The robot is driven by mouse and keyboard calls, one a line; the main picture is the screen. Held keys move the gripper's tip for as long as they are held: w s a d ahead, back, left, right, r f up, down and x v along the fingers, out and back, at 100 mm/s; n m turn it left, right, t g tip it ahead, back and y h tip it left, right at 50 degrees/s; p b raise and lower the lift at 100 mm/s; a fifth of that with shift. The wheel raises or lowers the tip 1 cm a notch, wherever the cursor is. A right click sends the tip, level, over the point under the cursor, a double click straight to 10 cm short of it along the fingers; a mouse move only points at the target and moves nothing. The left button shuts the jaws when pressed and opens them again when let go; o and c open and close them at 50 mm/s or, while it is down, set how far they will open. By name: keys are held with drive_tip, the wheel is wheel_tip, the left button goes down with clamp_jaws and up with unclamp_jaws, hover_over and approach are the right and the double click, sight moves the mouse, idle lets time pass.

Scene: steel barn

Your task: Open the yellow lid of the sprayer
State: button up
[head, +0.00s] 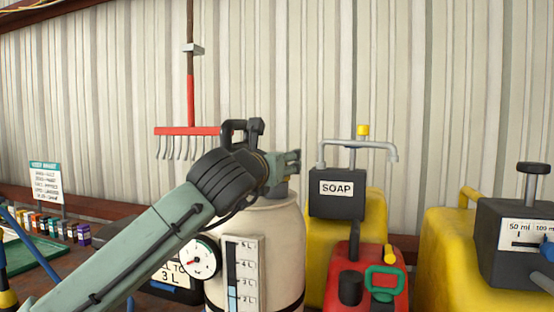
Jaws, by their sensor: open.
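A cream tank (278,245) with a round dial (198,259) and a litre scale (243,272) stands in the middle of the head view; it may be the sprayer. Its grey neck (281,190) shows partly behind my arm. No yellow lid shows on it; my arm covers part of its top. My gripper (294,164) is above the tank's neck, pointing right, open, with nothing seen between its fingers. Whether it touches the tank, I cannot tell. A small yellow cap (363,131) tops the pump behind and to the right.
A yellow container with a SOAP box (338,206) and a red can (345,277) stand close on the right. A larger yellow container (449,265) is farther right. Small colored boxes (64,230) and a green tray (40,252) lie left. A red rake (187,131) hangs behind.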

clamp_jaws()
idle(0.6)
